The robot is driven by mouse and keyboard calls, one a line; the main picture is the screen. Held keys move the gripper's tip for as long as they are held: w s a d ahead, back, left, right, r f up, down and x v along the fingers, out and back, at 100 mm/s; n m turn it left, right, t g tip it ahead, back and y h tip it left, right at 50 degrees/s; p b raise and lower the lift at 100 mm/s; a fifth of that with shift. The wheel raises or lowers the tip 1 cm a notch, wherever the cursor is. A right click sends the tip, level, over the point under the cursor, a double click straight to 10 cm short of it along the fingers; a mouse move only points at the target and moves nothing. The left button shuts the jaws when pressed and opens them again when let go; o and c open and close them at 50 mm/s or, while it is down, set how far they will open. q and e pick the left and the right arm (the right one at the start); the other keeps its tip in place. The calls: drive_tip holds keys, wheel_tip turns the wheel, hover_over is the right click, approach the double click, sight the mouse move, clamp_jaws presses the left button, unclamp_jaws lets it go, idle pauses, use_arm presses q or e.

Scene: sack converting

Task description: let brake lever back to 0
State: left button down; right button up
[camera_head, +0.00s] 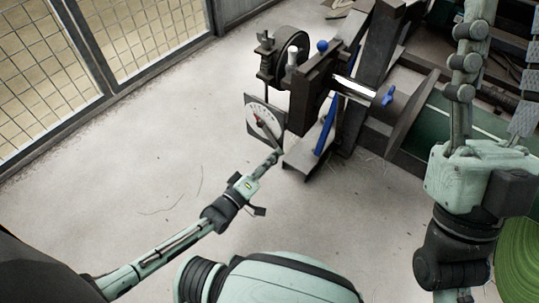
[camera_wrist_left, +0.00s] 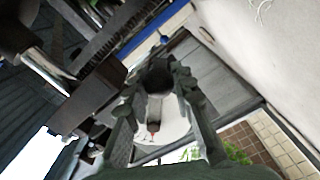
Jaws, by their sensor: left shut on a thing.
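The dial plate (camera_head: 255,116) has a white round face with red on it and stands at the near side of the dark machine. My left gripper (camera_head: 277,154) is at the dial's lower right edge. In the left wrist view, the fingers of my left gripper (camera_wrist_left: 158,112) are closed around a dark round grip (camera_wrist_left: 156,76), which looks like the end of the brake lever. The white dial face (camera_wrist_left: 172,122) shows behind it, with a red mark. The lever's shaft is mostly hidden, and I cannot read its setting.
The dark machine (camera_head: 311,90) carries a blue ball knob (camera_head: 322,46), a blue handle (camera_head: 388,96) and a slanted blue bar (camera_head: 325,128). A mesh fence (camera_head: 140,50) stands at the left. The pale floor (camera_head: 150,160) between is open. A green round thing (camera_head: 520,258) is at the right edge.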

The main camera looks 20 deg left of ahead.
use_arm(q)
drive_tip(key=shift+s+d, duration=0.1)
idle(0.4)
drive_tip(key=c, duration=1.3)
unclamp_jaws()
drive_tip(key=shift+r, duration=0.1)
drive_tip(key=shift+o, duration=0.2)
wheel_tip(320, 180, up, 10)
drive_tip(key=shift+r, duration=0.1)
